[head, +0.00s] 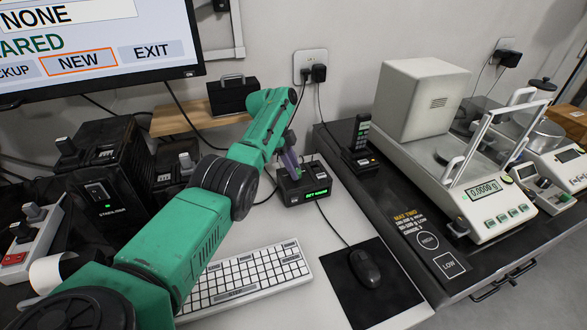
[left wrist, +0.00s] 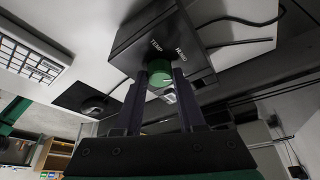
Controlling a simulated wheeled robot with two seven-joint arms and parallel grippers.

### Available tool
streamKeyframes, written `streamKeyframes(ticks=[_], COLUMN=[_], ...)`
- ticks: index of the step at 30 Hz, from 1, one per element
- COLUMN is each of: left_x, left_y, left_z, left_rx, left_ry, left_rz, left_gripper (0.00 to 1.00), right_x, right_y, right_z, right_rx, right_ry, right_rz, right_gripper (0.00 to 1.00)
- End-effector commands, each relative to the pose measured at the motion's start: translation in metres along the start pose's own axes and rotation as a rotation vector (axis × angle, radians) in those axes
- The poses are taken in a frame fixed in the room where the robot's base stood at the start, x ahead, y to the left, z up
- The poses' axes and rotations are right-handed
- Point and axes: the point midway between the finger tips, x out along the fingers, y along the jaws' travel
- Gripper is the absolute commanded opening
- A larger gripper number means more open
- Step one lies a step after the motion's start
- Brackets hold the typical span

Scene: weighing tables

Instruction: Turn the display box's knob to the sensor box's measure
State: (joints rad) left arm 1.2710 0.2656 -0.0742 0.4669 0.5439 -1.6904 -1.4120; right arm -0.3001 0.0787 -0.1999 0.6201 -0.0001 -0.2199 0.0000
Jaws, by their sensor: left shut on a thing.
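The display box (head: 305,191) is a small black box with a lit green readout on its front. It stands on the white table beyond the keyboard; the readout is too small to read surely. In the left wrist view the box (left wrist: 150,38) bears the words TEMP and what looks like HUMID. Its green knob (left wrist: 159,73) has a pale mark. My left gripper (head: 291,165) reaches the box from above; in the left wrist view its dark fingers (left wrist: 161,82) are shut on the knob from both sides. I cannot tell surely which unit is the sensor box. My right gripper is out of view.
A keyboard (head: 245,280) and a mouse (head: 364,266) on a black mat lie in front. A black unit with an upright piece (head: 361,133) and a balance reading 0.0000 g (head: 488,190) stand on the dark bench at right. Black devices (head: 100,172) crowd the left, below a monitor (head: 100,45).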

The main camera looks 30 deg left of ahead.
Motion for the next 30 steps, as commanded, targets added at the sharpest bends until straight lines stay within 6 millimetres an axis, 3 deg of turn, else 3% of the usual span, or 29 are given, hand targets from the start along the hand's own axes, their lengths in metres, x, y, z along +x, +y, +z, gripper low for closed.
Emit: streamKeyframes(ticks=[1, 3, 12, 17, 23, 26, 27, 30], left_x=[0.002, 0.002, 0.000, -0.014, -0.058, -0.090, -0.111, -0.135], left_y=[0.001, 0.001, 0.000, 0.000, -0.001, 0.000, 0.000, 0.001], left_z=[-0.001, -0.001, 0.000, 0.000, 0.000, -0.001, -0.005, -0.004], left_rx=[0.000, 0.000, -0.001, -0.001, -0.001, -0.002, -0.002, -0.003], left_ry=[0.002, 0.001, 0.001, 0.001, 0.001, 0.000, -0.001, -0.003], left_rz=[0.006, 0.005, 0.002, -0.001, -0.003, -0.002, 0.001, 0.003], left_gripper=[0.50, 0.69, 0.69, 0.69, 0.69, 0.69, 0.69, 0.69], right_x=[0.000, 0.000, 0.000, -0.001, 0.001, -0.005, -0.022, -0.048], right_y=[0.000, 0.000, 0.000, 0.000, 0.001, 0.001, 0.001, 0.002], right_z=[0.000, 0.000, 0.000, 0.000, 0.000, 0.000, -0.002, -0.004], right_rx=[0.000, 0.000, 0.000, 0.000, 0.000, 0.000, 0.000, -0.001], right_ry=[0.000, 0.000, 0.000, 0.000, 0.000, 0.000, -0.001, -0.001], right_rz=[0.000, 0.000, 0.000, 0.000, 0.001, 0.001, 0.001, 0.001], right_gripper=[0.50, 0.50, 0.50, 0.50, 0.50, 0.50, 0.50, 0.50])
